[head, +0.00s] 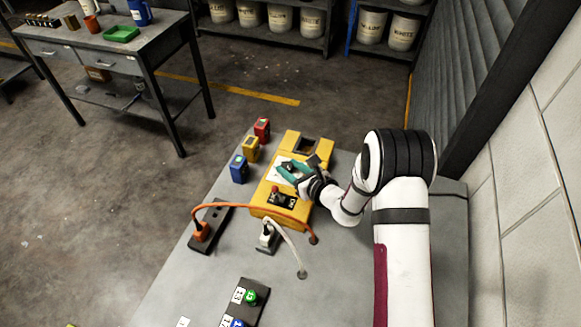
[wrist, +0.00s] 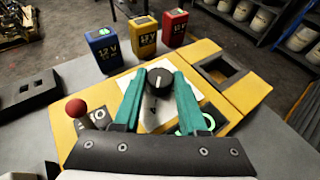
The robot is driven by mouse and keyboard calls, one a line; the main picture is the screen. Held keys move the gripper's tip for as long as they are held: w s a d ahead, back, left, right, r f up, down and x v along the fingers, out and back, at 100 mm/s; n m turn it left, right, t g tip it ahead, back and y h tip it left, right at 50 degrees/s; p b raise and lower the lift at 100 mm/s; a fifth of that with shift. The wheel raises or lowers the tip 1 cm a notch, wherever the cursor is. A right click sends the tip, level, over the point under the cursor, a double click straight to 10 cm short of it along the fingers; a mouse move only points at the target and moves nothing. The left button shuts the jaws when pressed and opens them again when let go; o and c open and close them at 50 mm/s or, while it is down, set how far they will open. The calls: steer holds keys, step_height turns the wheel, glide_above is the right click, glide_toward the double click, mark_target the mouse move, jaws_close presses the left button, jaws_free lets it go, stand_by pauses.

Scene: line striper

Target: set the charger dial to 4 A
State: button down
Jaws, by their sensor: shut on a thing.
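The charger (head: 262,205) is a yellow box on the grey bench, also in the wrist view (wrist: 225,98). Its dial (wrist: 159,82) is a round black knob with a white pointer line, on a white plate. The line points roughly up, away from me, in the wrist view. My gripper (head: 285,172) reaches over the charger from the right. In the wrist view its teal fingers (wrist: 159,78) are shut on the dial, one on each side. In the head view the fingers hide the dial.
Blue (head: 239,169), yellow (head: 250,149) and red (head: 262,130) battery packs stand behind the charger. A red-knobbed lever (wrist: 76,108) rises left of the dial. An orange cable (head: 250,203) and a white cable (head: 292,246) loop in front. An empty square slot (wrist: 222,70) lies right.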

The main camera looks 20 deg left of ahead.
steer(key=shift+c, duration=2.3)
jaws_free()
steer(key=v, duration=1.5)
steer(key=shift+s+d, duration=0.3)
steer(key=shift+s, duration=0.05)
steer(key=shift+r, duration=0.1)
